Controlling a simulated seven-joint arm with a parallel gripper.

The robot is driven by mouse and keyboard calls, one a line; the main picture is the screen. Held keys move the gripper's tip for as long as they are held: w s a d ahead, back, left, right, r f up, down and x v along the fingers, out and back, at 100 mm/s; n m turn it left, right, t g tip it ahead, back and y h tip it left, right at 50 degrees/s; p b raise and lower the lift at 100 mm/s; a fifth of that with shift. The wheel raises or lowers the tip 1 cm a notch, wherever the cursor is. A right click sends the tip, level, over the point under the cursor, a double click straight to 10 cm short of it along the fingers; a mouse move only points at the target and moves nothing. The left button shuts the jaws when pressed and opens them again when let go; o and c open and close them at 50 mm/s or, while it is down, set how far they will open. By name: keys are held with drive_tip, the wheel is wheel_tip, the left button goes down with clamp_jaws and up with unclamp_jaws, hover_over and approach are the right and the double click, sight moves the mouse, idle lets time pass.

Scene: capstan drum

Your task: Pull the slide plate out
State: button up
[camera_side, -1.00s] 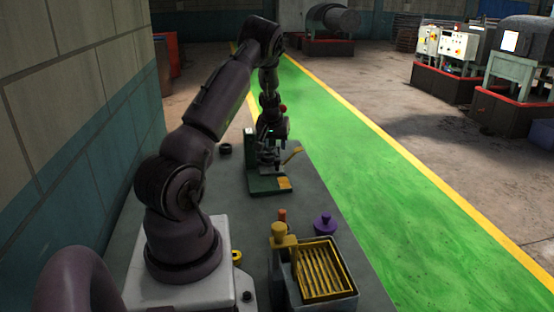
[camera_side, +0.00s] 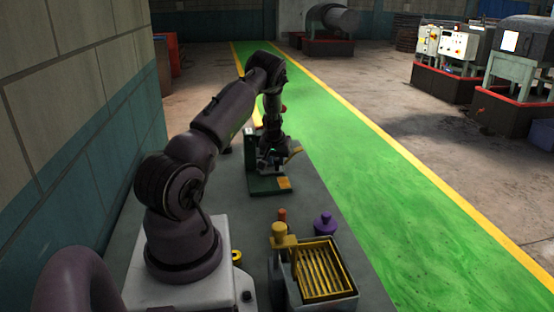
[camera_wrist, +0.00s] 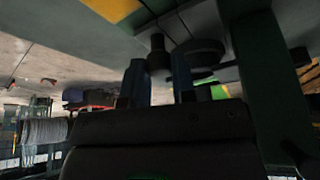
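A dark green fixture (camera_side: 262,187) with an upright green post stands at the far end of the grey table in the side view. A yellow-orange piece (camera_side: 284,182) lies on its base, perhaps the slide plate; I cannot tell for sure. My gripper (camera_side: 267,168) is low at the fixture, behind that piece, its fingers hard to make out there. In the wrist view my gripper (camera_wrist: 158,75) has two blue-grey fingers apart. A dark round knob (camera_wrist: 157,52) shows between or just beyond their tips; contact is unclear. A dark drum-like disc (camera_wrist: 199,53) is beside it.
A tan lever (camera_side: 295,152) sticks out at the fixture's right. Nearer stand a yellow slotted tray (camera_side: 322,270), a yellow knob (camera_side: 279,230), an orange peg (camera_side: 282,214) and a purple knobbed piece (camera_side: 324,223). A wall runs along the left.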

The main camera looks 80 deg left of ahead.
clamp_jaws()
drive_tip(key=d, duration=0.9)
drive_tip(key=shift+d, duration=0.3)
drive_tip(key=o, duration=0.8)
unclamp_jaws()
drive_tip(key=v, duration=1.3)
drive_tip(key=shift+f, duration=0.1)
